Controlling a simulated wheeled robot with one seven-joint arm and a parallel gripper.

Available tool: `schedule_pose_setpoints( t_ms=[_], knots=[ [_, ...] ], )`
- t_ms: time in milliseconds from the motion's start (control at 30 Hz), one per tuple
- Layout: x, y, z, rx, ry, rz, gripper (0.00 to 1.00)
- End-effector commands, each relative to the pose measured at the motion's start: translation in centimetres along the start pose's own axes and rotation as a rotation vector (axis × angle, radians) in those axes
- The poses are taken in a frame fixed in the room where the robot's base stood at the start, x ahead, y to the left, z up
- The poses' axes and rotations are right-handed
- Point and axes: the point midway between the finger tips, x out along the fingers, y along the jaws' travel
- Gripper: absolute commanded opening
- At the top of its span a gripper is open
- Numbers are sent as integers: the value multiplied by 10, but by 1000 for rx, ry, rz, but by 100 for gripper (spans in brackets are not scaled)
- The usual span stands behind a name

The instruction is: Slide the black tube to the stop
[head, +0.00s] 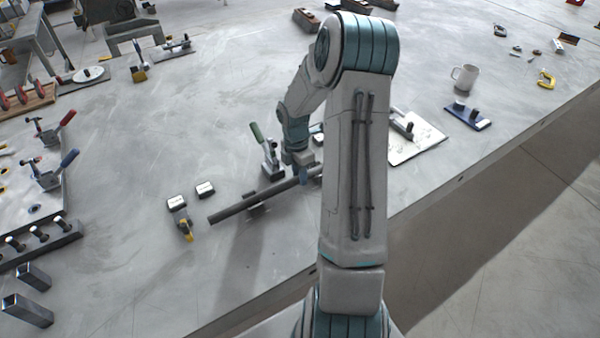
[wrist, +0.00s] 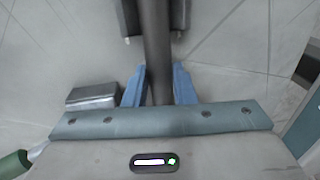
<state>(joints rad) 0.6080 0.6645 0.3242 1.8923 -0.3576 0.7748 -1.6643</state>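The long black tube (head: 240,208) lies slanted near the table's front edge in the head view, passing over a low dark support (head: 258,207). Its right end is hidden by my arm. In the wrist view the tube (wrist: 157,45) runs up the middle, across a dark support block (wrist: 129,18). My gripper (wrist: 160,68) straddles the tube with a blue finger against each side, and no clear gap shows. In the head view my gripper (head: 303,177) is over the tube's right part, partly hidden. I cannot make out the stop.
A green-handled toggle clamp (head: 268,155) stands just behind the tube. A grey block (wrist: 92,96) lies left of my fingers. Open table lies further left.

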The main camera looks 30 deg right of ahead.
Motion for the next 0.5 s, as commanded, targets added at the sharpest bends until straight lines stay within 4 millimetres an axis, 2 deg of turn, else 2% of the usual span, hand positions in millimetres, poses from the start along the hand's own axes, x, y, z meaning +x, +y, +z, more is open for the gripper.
schedule_pose_setpoints(
  t_ms=[500],
  knots=[
    [-1, 1, -6, -1, 0, 2, 0]
  ],
)
